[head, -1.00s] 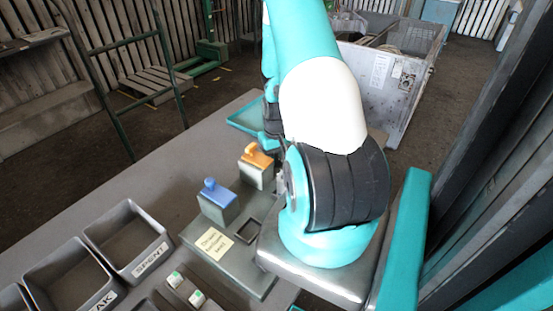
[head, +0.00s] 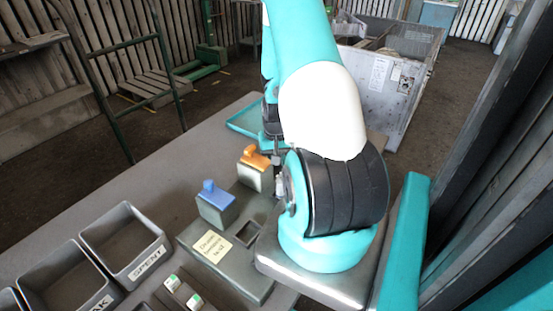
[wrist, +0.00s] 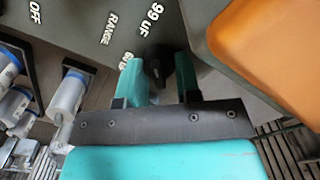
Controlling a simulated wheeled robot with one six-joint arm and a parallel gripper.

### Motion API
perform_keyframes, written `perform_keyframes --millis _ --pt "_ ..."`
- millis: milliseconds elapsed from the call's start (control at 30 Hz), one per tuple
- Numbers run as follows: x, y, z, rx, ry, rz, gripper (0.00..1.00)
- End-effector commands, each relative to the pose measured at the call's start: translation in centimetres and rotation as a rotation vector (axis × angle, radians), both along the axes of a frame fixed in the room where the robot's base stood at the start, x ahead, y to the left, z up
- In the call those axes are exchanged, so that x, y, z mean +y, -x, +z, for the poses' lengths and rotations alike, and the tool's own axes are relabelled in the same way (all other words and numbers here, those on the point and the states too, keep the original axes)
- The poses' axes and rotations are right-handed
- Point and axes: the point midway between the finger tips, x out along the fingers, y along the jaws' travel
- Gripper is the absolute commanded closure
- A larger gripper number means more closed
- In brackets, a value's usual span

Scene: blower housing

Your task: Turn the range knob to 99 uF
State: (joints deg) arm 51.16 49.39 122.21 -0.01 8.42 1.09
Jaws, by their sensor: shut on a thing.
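In the wrist view, my gripper (wrist: 160,80) has its two teal fingers on either side of a small black knob (wrist: 157,62) and is shut on it. The knob sits on a grey panel (wrist: 85,25) printed with OFF, RANGE and 99 UF. The 99 UF label (wrist: 152,19) is just above the knob. Another label by the left finger is partly hidden. Which mark the knob points at I cannot tell. In the head view, my arm hides the knob and panel.
Wrist view: white-and-blue cylinders (wrist: 68,95) stand left of the fingers; a large orange surface (wrist: 275,50) is close on the right. Grey bins (head: 125,243) are at left.

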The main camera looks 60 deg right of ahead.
Motion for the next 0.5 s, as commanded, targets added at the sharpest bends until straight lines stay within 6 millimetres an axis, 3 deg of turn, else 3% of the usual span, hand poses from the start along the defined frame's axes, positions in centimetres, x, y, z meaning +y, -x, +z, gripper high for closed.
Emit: perform_keyframes --millis 33,133,500 --pt "-0.08 -0.03 0.1 -0.001 0.002 -0.001 0.67" --pt "-0.07 -0.03 0.09 -0.001 0.002 0.0 0.45" --pt "-0.08 -0.06 0.61 -0.002 0.002 0.001 0.45"
